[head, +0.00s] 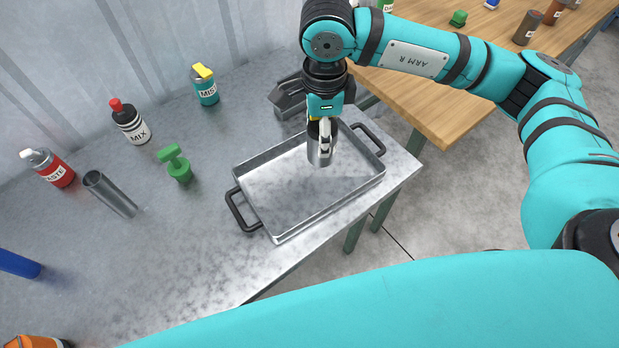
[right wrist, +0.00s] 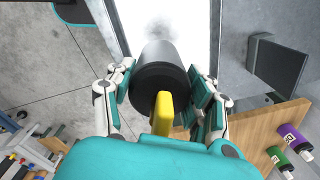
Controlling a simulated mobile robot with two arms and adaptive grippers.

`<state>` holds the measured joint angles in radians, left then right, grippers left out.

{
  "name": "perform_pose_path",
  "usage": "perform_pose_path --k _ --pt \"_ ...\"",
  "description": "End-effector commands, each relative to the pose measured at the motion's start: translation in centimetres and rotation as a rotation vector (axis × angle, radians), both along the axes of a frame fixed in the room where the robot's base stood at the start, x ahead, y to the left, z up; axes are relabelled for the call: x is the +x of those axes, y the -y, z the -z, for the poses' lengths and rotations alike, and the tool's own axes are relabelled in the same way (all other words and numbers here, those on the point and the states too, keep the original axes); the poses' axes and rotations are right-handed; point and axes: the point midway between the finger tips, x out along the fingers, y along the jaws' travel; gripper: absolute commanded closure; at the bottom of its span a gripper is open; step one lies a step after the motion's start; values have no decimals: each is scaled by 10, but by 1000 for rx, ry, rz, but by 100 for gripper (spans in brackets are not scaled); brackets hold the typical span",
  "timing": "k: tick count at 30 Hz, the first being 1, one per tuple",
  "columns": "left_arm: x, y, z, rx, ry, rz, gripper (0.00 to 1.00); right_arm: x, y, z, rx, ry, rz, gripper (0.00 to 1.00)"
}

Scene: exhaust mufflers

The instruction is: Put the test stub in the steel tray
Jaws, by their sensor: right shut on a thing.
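The test stub, a short grey metal cylinder (head: 319,152), is held upright in my right gripper (head: 321,124). In the right wrist view the stub (right wrist: 158,70) sits between the two fingers of the gripper (right wrist: 160,95), which touch its sides. The steel tray (head: 253,219) is a shallow rectangular pan with black handles, near the table's right edge. The stub is over the tray's inside, toward its far right part; the gap beneath it is hard to judge. No other thing shows in the tray. My left gripper is out of view.
A wooden table (head: 440,95) is at right.

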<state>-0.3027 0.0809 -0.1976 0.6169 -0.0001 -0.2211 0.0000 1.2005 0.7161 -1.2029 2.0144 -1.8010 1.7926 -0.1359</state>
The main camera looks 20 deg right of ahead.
Motion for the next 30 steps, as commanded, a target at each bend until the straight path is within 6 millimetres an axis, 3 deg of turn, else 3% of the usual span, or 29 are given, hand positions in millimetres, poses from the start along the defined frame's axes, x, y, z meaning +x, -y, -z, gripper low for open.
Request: perform_pose_path --k 6,12,16,24,30 --pt "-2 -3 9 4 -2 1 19 14 -13 5 15 -7 527 83" --pt "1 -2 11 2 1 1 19 19 -18 6 20 -14 788 83" --pt "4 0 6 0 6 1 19 19 -19 17 19 -18 838 83" --pt "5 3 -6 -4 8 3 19 19 -19 62 20 -17 840 83" --pt "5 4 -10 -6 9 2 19 19 -18 78 20 -17 839 83"
